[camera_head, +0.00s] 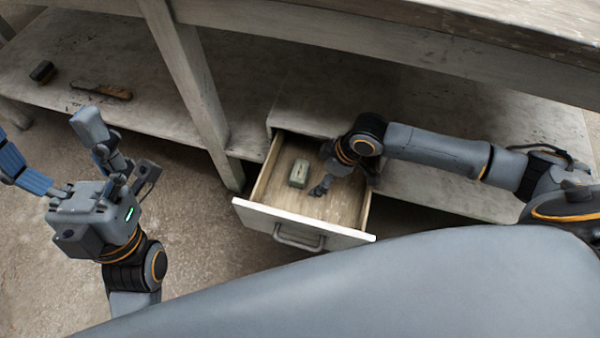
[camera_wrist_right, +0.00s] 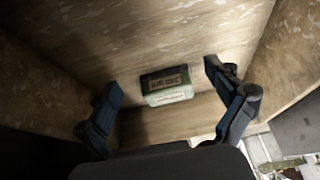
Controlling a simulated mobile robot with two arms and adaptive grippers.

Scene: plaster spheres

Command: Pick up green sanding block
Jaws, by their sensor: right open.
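The green sanding block (camera_head: 299,173) lies on the bottom of an open drawer (camera_head: 262,211), toward its left side. In the right wrist view the block (camera_wrist_right: 167,86) shows a green body with a brown label and lies between and beyond the fingers. My right gripper (camera_head: 321,180) reaches down into the drawer, just right of the block in the head view. In the right wrist view its two fingers (camera_wrist_right: 172,100) are spread apart with nothing between their tips. My left gripper (camera_head: 78,155) is raised at the left, away from the drawer, with its fingers spread and empty.
The drawer front with its metal handle (camera_head: 299,240) faces me, under a worn workbench (camera_head: 380,28). A wooden leg (camera_head: 190,85) stands left of the drawer. On the lower shelf (camera_head: 110,60) lie a dark block (camera_head: 42,71) and a brush-like tool (camera_head: 103,90).

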